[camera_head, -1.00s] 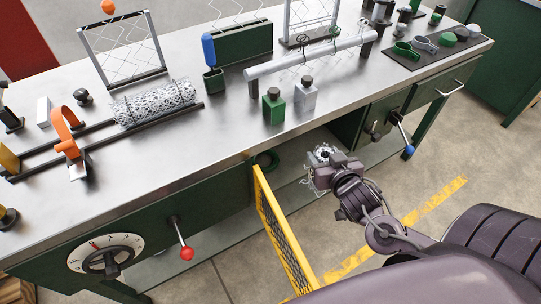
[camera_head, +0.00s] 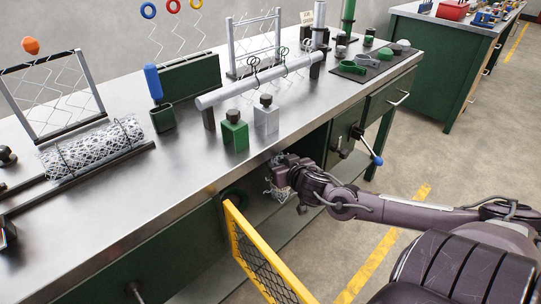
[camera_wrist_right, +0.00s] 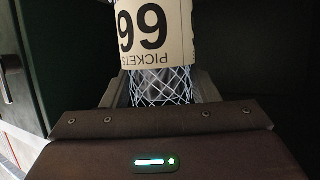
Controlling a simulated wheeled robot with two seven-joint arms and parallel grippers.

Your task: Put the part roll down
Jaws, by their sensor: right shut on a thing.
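The part roll is a small roll of wire mesh (camera_wrist_right: 160,86) with a cream paper band (camera_wrist_right: 155,35) printed with large digits and "PICKETS", upside down in the right wrist view. My right gripper (camera_wrist_right: 160,98) is shut on it. In the head view, my right gripper (camera_head: 276,178) is at the open bay under the bench top's front edge, and a bit of pale mesh (camera_head: 277,193) shows beside the jaws. Most of the roll is hidden there by the gripper. I cannot tell whether the roll touches the bay floor. My left gripper is not in view.
A blue-knobbed lever (camera_head: 371,158) sticks out to the right. The steel bench top (camera_head: 165,195) overhangs the bay. A pale lower shelf lies beneath.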

